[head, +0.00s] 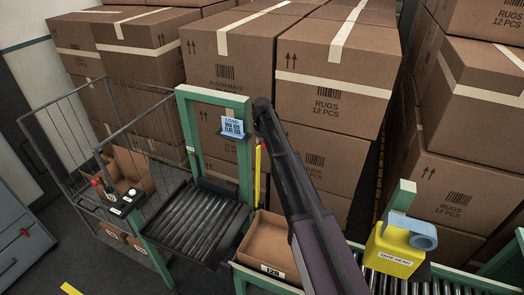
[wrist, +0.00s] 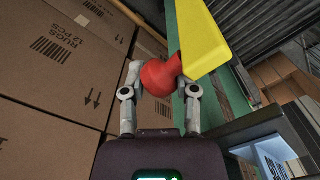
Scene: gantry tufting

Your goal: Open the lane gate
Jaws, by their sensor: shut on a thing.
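The lane gate is a yellow bar (head: 258,172) beside the green post in the head view, standing roughly upright. In the wrist view the yellow bar (wrist: 208,42) runs up from a round red knob (wrist: 160,76). My gripper (wrist: 158,90) has one finger on each side of the red knob and is shut on it. In the head view my arm's dark links cover the gripper, so the grip shows only in the wrist view.
A green frame (head: 245,165) with a blue load label (head: 232,126) stands over the roller lane (head: 198,220). Stacked rug cartons (head: 335,95) crowd close behind. An open carton (head: 268,245) and a yellow tape head (head: 394,252) stand near my arm. A wire cage (head: 72,150) is at left.

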